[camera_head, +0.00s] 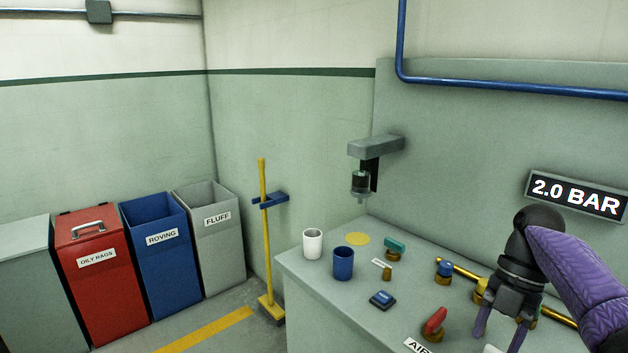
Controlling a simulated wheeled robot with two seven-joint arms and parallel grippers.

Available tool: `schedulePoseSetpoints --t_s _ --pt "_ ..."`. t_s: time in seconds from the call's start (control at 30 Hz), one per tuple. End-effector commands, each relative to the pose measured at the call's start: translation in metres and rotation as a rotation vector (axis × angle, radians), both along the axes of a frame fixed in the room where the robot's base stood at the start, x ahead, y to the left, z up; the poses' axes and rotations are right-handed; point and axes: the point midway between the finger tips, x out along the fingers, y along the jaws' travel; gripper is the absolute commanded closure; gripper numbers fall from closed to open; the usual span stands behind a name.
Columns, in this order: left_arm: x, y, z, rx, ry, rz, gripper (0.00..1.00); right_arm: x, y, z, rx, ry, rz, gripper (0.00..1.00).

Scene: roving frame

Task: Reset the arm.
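My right arm (580,265), in a purple quilted sleeve, comes in from the right edge. Its black gripper (499,335) points down over the right part of the grey-green bench (325,300). Its two purple fingers stand apart, with nothing seen held between them. It hides part of the brass pipe (460,274) and some fittings behind it. My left gripper is not in view.
On the bench are a white cup (313,243), a blue cup (343,263), a teal-handled valve (395,245), a blue-knobbed valve (444,270), a red-handled valve (435,322) and a blue block (382,299). A 2.0 BAR display (577,195) hangs behind. Bins stand left.

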Motion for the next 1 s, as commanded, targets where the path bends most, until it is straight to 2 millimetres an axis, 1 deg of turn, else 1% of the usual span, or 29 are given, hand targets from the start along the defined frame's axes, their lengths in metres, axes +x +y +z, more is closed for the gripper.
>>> schedulePoseSetpoints --t_s 0.03,0.13,0.27,0.3,0.37,0.47,0.5,0.57,0.6,0.67,0.73,0.83,0.9,1.0 --pt "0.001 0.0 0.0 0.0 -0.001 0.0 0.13 -0.001 0.006 -0.012 -0.023 0.018 -0.004 0.41" --pt "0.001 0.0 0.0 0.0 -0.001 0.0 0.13 -0.004 0.016 -0.033 -0.075 0.042 -0.032 0.41" --pt "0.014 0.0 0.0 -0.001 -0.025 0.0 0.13 -0.01 0.032 -0.063 -0.145 0.064 -0.077 0.41" --pt "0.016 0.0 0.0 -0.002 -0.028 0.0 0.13 -0.013 0.038 -0.074 -0.167 0.069 -0.095 0.41" --pt "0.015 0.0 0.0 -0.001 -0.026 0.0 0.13 -0.019 0.048 -0.091 -0.201 0.073 -0.128 0.41" --pt "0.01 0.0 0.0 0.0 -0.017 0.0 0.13 -0.033 0.068 -0.122 -0.257 0.072 -0.203 0.41" --pt "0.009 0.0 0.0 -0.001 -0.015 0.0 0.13 -0.041 0.077 -0.135 -0.276 0.068 -0.243 0.41" --pt "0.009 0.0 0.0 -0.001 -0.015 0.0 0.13 -0.054 0.092 -0.154 -0.299 0.056 -0.314 0.41" --pt "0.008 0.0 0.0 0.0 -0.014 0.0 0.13 -0.064 0.102 -0.166 -0.31 0.05 -0.372 0.41" --pt "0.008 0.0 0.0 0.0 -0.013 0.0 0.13 -0.082 0.118 -0.183 -0.319 0.034 -0.482 0.41" --pt "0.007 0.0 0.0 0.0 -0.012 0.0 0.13 -0.106 0.136 -0.198 -0.314 0.02 -0.643 0.41" --pt "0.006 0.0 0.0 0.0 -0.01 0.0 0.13 -0.139 0.153 -0.209 -0.292 0.011 -0.908 0.41" --pt "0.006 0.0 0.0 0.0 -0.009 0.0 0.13 -0.158 0.159 -0.21 -0.273 0.012 -1.088 0.41" --pt "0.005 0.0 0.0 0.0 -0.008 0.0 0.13 -0.181 0.159 -0.206 -0.248 0.018 -1.325 0.41"
